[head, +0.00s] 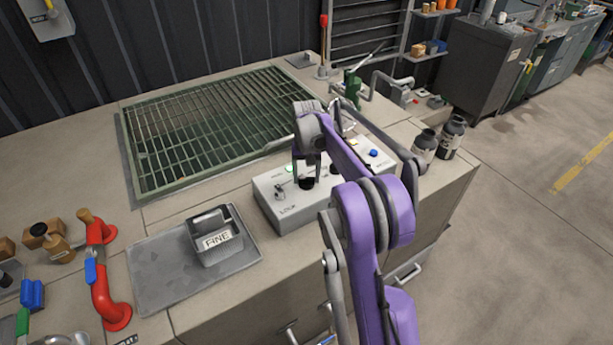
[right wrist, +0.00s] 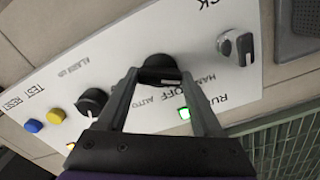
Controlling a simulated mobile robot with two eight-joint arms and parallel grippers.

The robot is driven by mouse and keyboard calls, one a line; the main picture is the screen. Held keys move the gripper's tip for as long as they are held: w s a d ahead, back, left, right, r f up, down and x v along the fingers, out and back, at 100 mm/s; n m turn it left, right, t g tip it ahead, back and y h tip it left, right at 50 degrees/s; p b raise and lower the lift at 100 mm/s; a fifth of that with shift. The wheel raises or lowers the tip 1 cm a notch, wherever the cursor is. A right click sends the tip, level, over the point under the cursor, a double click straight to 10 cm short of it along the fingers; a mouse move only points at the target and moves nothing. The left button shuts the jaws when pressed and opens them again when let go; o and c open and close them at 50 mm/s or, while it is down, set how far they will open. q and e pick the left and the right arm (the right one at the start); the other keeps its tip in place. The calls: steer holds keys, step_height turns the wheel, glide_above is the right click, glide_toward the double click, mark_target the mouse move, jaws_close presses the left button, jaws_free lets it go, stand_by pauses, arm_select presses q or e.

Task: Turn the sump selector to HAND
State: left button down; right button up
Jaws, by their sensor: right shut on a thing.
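The sump selector is a black round knob (right wrist: 160,70) on a white panel, with HAND, OFF and AUTO printed beside it in the right wrist view. A pale mark shows on its lower edge; I cannot tell which word it points to. My right gripper (right wrist: 161,78) is shut on this knob, one finger on each side. In the head view my right gripper (head: 307,170) reaches down onto the grey control box (head: 283,213), and my arm hides part of the box. My left gripper is not in view.
A green grating (head: 200,125) lies behind the box. A grey tray (head: 160,275) is at left.

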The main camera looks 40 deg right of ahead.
mark_target(307, 178)
stand_by(0.4)
steer(key=o, duration=1.4)
steer(key=shift+c, duration=0.2)
steer(key=shift+r, duration=0.15)
step_height(307, 178, up, 11)
steer(key=shift+f+p, duration=0.2)
steer(key=shift+p, duration=0.1)
